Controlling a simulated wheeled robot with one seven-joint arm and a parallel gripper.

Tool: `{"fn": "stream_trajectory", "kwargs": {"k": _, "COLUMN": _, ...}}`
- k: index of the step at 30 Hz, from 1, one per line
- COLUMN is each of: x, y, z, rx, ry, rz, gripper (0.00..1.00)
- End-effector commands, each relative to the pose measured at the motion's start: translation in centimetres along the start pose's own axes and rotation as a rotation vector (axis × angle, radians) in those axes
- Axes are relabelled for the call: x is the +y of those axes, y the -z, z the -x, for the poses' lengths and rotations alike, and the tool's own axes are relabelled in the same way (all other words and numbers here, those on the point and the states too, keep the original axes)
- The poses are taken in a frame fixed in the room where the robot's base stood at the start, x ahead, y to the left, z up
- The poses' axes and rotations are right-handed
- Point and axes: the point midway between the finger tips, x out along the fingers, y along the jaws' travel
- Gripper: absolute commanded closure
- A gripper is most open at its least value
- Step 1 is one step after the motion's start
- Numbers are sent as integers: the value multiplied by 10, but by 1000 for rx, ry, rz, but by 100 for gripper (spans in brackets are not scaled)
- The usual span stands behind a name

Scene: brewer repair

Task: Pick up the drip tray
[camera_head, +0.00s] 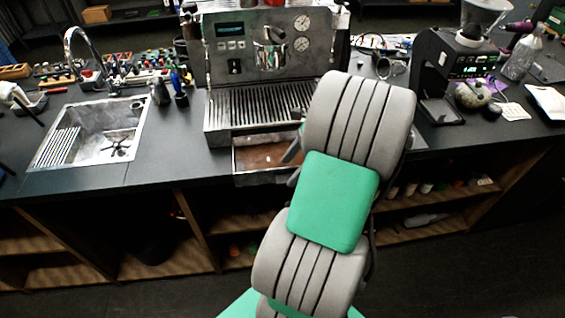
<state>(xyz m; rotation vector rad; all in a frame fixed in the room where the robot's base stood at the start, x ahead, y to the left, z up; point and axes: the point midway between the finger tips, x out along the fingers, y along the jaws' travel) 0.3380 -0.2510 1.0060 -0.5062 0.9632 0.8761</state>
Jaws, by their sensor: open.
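The espresso machine (222,55) stands on the dark counter with a slotted metal drip tray (240,108) across its base. The tray lies flat, and my arm hides its right end. Below its front edge is an open, box-like metal part with a brown inside (262,155); I cannot tell whether it belongs to the tray. My gripper (293,152) is mostly hidden behind my grey and green arm. Only a dark part of it shows, beside the right end of the open box. It is open, and I cannot tell whether it touches anything.
A sink (92,132) with a tap is at the left, with small bottles and tools behind it. A coffee grinder (450,75) and a clear bottle (522,60) stand at the right. Open wooden shelves (165,262) lie under the counter.

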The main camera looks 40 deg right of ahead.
Motion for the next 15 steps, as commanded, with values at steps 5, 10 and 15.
{"fn": "stream_trajectory", "kwargs": {"k": 5, "x": -1, "y": 0, "z": -27, "rx": 0, "ry": -2, "rz": 3, "gripper": 33}}
{"fn": "stream_trajectory", "kwargs": {"k": 10, "x": -1, "y": 0, "z": -28, "rx": 1, "ry": 1, "rz": 2, "gripper": 33}}
{"fn": "stream_trajectory", "kwargs": {"k": 15, "x": -1, "y": 0, "z": -28, "rx": 1, "ry": 0, "rz": 2, "gripper": 42}}
